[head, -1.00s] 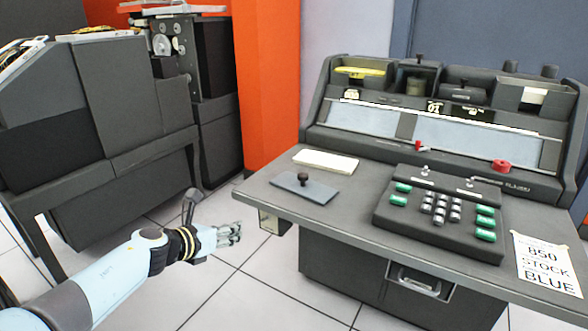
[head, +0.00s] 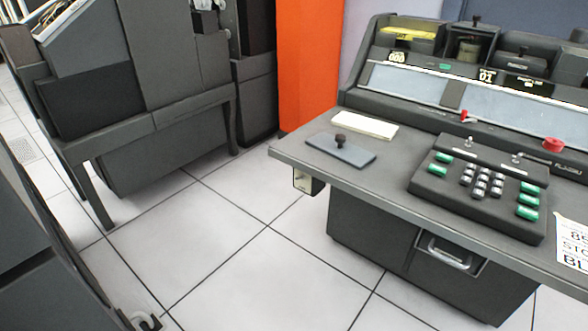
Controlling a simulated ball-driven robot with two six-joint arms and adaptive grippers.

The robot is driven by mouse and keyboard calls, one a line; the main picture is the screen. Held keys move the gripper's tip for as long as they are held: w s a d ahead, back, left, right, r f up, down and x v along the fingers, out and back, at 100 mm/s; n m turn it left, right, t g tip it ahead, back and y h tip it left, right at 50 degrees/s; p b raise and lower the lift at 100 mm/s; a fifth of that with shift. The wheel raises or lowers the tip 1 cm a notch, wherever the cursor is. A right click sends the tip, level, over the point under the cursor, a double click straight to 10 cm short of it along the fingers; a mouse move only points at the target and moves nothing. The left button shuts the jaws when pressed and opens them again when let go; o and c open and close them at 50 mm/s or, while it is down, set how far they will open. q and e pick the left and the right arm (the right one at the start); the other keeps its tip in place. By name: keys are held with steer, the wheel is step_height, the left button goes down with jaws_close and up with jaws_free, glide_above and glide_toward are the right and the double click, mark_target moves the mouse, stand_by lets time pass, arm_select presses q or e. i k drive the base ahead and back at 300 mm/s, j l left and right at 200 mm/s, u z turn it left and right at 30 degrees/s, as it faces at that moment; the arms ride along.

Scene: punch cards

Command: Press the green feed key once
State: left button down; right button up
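The dark keypad unit (head: 428,187) sits on the desk of the grey console at the right. It has two green keys on its left side, an upper one (head: 444,157) and a lower one (head: 436,170). Several more green keys (head: 528,200) stand in a column on its right side. Their labels are too small to read, so I cannot tell which is the feed key. Grey number keys (head: 481,181) lie between them. Nothing touches the keys. Neither of my grippers shows clearly in this view.
On the desk (head: 375,185) lie a dark plate with a knob (head: 341,150) and a pale card stack (head: 364,124). A printed sheet (head: 572,240) is at the right edge. A grey machine (head: 190,70) stands at the left, with open tiled floor (head: 220,235) between.

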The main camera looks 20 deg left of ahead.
mark_target(528, 214)
steer(key=i+l+z, duration=0.1)
steer(key=i, duration=0.4)
steer(key=i+l, duration=0.15)
steer(key=i, duration=0.35)
steer(key=l+z, duration=0.05)
